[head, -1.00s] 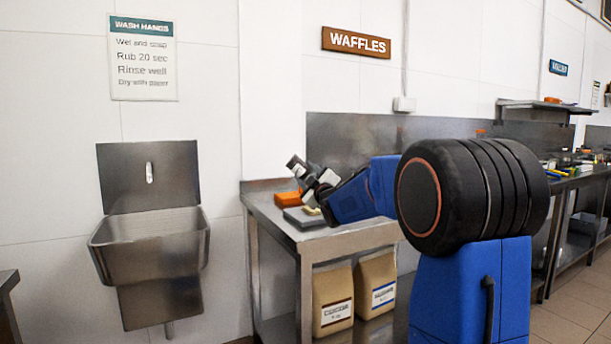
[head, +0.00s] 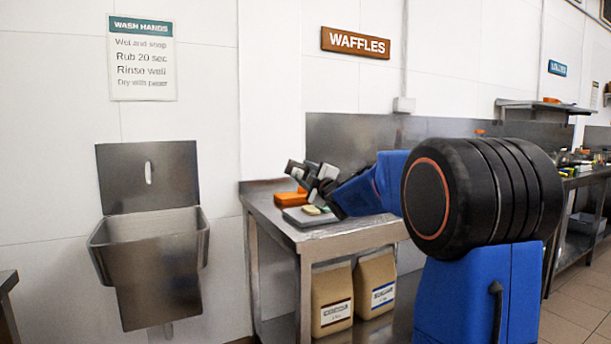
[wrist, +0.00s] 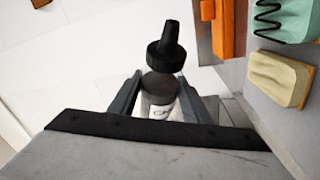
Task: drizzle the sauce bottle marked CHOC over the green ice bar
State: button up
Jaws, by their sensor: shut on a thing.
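My gripper (wrist: 161,92) is shut on a sauce bottle (wrist: 166,57) with a black nozzle and cap, a dark body and a white label; the label's text cannot be read. In the head view my gripper (head: 308,174) is tilted above the table's left part; the bottle is hard to make out there. The green ice bar (wrist: 287,24) lies right of the bottle in the wrist view, partly cut off, with a dark zigzag line on top. A plain pale yellow bar (wrist: 280,79) lies beside it. Both lie on a grey tray (head: 302,219).
An orange block (head: 291,198) sits behind the tray on the steel table (head: 352,236); its orange side (wrist: 224,30) is near the nozzle in the wrist view. Two paper bags (head: 374,284) stand on the lower shelf. A steel sink (head: 150,240) is at left.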

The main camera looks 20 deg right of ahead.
jog(key=shift+r+n, duration=0.1)
jog(key=shift+n, duration=0.2)
jog(key=shift+r+n+g, duration=0.45)
jog(key=shift+r+n, duration=0.15)
jog(key=shift+n, duration=0.5)
jog(key=shift+r+n+g, duration=0.45)
jog(key=shift+r+n, duration=0.1)
jog(key=shift+n, duration=0.55)
jog(key=shift+r+n+g, duration=0.3)
jog(key=shift+r+n, duration=0.35)
jog(key=shift+n, duration=0.15)
jog(key=shift+r+n+g, duration=0.5)
jog(key=shift+r+n, duration=0.35)
jog(key=shift+n, duration=0.25)
